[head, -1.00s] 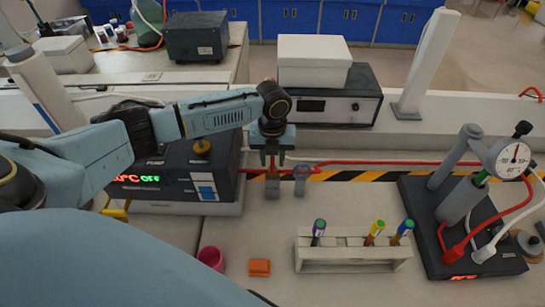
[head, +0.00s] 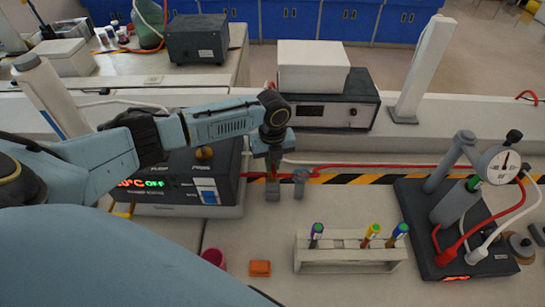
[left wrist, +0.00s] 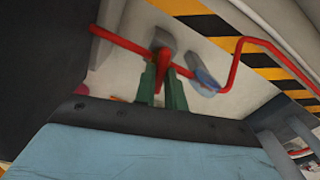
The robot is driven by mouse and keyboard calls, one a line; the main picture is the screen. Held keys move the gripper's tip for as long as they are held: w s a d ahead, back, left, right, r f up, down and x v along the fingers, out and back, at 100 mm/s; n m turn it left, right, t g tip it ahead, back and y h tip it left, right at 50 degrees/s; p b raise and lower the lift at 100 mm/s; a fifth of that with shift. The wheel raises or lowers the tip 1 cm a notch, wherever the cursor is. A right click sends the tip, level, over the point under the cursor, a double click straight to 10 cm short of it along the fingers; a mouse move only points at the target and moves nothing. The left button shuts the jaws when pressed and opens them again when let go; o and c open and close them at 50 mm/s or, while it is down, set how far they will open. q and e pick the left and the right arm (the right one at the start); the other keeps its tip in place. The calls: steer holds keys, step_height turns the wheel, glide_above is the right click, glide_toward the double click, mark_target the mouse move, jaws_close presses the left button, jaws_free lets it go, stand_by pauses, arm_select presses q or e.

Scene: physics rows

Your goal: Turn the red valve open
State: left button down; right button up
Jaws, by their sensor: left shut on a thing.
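The red valve (left wrist: 160,62) is a red handle on a grey body, set in the red pipe line; it shows in the left wrist view between the green fingertips. My left gripper (left wrist: 162,88) is shut on this handle. In the head view my left gripper (head: 272,166) points down over the valve, and the gripper hides most of the handle. A second valve with a grey-blue handle (left wrist: 204,80) sits on the line just to the right, apart from my fingers. My right gripper is not in view.
The red pipe (head: 350,164) runs along a black-and-yellow striped strip (head: 375,180). A white rack (head: 345,265) with several tubes stands in front, near an orange block (head: 260,268). A dark box with a display (head: 160,190) is at left; a gauge stand (head: 455,220) at right.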

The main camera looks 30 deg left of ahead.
arm_select(q)
steer(key=n+p, duration=0.3)
steer(key=n, duration=0.1)
steer(key=shift+r+n+p, duration=0.15)
steer(key=shift+n+p, duration=0.15)
steer(key=shift+p, duration=0.1)
steer(key=n+p, duration=0.2)
steer(key=n, duration=0.1)
steer(key=shift+n, duration=0.4)
steer(key=n, duration=0.2)
steer(key=shift+n+p, duration=0.3)
steer(key=shift+n, duration=1.9)
steer(key=shift+a+n, duration=0.1)
steer(key=shift+n, duration=0.2)
steer(key=c, duration=1.5)
jaws_free()
steer(key=shift+o, duration=0.2)
